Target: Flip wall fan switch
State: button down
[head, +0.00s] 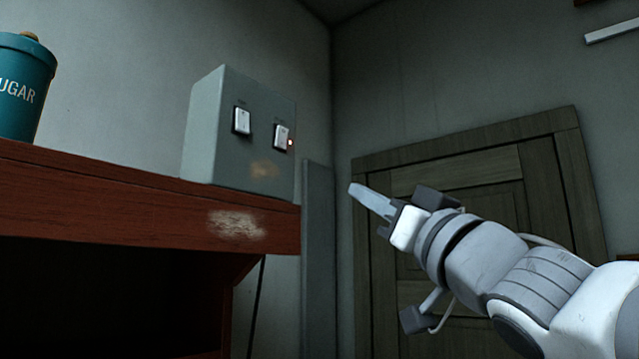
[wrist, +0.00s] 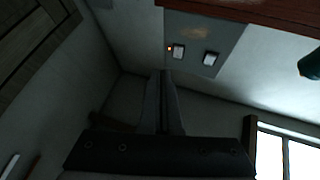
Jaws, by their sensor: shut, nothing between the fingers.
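A grey switch box (head: 238,135) stands on the wooden shelf, near its right end. It has two white rocker switches, a left one (head: 242,121) and a right one (head: 281,136), with a small red light (head: 290,142) beside the right one. The labels are too small to read. In the wrist view the box (wrist: 213,27) appears upside down, with the switches (wrist: 178,51) and (wrist: 210,58) beyond my fingertips. My gripper (head: 356,190) is shut and empty, to the right of the box and a little lower, apart from it.
The red-brown wooden shelf (head: 130,205) has a front edge below the box. A teal sugar canister (head: 22,95) stands at its left. A dark wooden door (head: 470,170) is behind my arm. A bright window (wrist: 290,155) shows in the wrist view.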

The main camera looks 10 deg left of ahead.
aim_at(245, 124)
jog(key=s+a+r+n+g+y, duration=0.4)
jog(key=a+n+g+y, duration=0.1)
jog(key=g+y, duration=0.1)
jog(key=shift+s+r+n+y, duration=0.3)
jog(key=shift+s+r+n, duration=0.1)
jog(key=p+x, duration=0.1)
jog(key=x, duration=0.3)
jog(key=a+f+p+x, duration=0.1)
jog(key=p+x, duration=0.1)
jog(key=x, duration=0.2)
jog(key=f+p+x, duration=0.1)
jog(key=x, duration=0.3)
jog(key=shift+w+a+r, duration=0.15)
jog(key=shift+w+a, duration=0.15)
jog(key=shift+w, duration=0.05)
jog(key=shift+w+a, duration=0.2)
jog(key=shift+a, duration=0.1)
